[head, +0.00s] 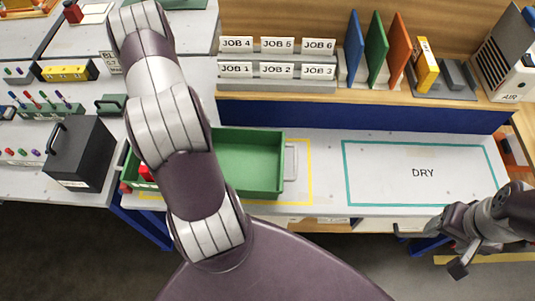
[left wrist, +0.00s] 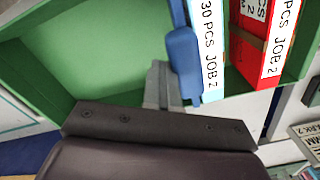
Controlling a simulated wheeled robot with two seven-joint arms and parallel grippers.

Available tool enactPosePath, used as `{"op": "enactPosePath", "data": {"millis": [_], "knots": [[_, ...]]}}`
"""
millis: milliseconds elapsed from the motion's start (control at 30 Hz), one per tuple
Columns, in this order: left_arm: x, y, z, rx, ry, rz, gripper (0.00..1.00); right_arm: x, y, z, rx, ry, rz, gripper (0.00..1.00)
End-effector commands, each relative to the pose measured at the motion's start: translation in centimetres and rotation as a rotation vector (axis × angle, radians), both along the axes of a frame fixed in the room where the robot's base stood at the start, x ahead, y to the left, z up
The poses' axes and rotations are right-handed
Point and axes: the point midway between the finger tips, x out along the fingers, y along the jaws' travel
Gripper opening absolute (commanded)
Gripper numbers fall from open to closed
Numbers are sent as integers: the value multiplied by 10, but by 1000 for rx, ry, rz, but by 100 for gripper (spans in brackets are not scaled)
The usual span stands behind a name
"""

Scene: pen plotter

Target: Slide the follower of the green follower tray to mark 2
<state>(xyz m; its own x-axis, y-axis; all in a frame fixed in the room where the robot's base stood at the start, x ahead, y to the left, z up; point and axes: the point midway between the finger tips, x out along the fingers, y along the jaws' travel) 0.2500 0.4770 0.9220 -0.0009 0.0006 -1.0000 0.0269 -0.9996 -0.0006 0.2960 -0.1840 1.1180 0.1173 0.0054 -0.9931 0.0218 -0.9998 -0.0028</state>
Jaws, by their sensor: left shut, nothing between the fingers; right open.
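The green follower tray (head: 262,160) lies on the bench inside a yellow outline, its left part hidden behind my left arm. In the left wrist view its green wall (left wrist: 60,70) surrounds a bare floor, a blue piece (left wrist: 184,62), a white label reading "30 PCS JOB 2" (left wrist: 209,55) and a red block (left wrist: 248,50). I cannot tell for sure which piece is the follower. My left gripper (left wrist: 162,88) is shut with nothing between its fingers, beside the blue piece; touching is unclear. My right gripper (head: 468,258) is open and empty at the lower right, away from the tray.
A small plate with partly readable "MARK 2" text (left wrist: 308,132) lies outside the tray. A clear area marked DRY (head: 385,180) lies right of the tray. A black box (head: 82,155) stands left. JOB card holders (head: 275,88) and upright coloured boards (head: 376,50) stand behind.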

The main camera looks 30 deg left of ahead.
Motion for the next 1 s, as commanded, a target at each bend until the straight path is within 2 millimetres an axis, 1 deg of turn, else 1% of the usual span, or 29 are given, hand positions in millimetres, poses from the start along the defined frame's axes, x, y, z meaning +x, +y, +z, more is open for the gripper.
{"op": "enactPosePath", "data": {"millis": [100,533,1000], "knots": [[-1,3,0,1,-1,0,0,0,0,0,0,0,0,64],[-2,4,0,1,-1,0,0,0,0,0,0,0,0,64],[-11,20,0,2,-1,1,0,0,0,-2,0,0,0,64]]}}
